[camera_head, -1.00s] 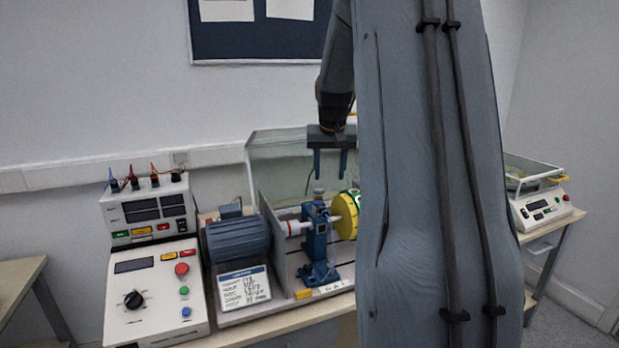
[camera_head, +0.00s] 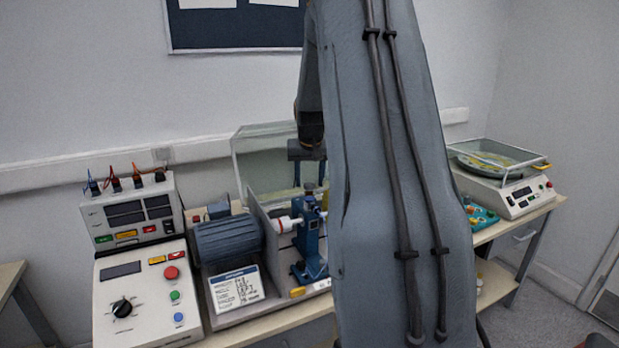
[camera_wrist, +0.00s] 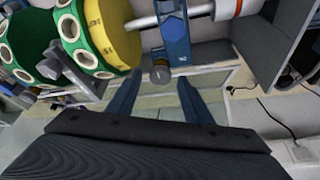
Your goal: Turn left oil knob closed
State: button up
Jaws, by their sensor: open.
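In the wrist view the knob (camera_wrist: 160,73) lies between the tips of my gripper fingers, at the end of the blue stand (camera_wrist: 175,40). My gripper (camera_head: 309,177) points down over the stand, its fingers open and empty. In the wrist view both dark blue fingers of my gripper (camera_wrist: 160,80) are spread apart, one on each side of the knob. I cannot tell whether they touch it. My arm hides the right part of the rig in the head view.
A yellow and green rotor (camera_wrist: 95,35) sits close beside the stand. A blue-grey motor (camera_head: 228,238) stands left of it, with a clear raised guard (camera_head: 262,165) behind. A control box (camera_head: 145,300) is at left, and a scale (camera_head: 505,180) at right.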

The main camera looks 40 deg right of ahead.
jog(key=c, duration=1.1)
jog(key=shift+o, duration=0.2)
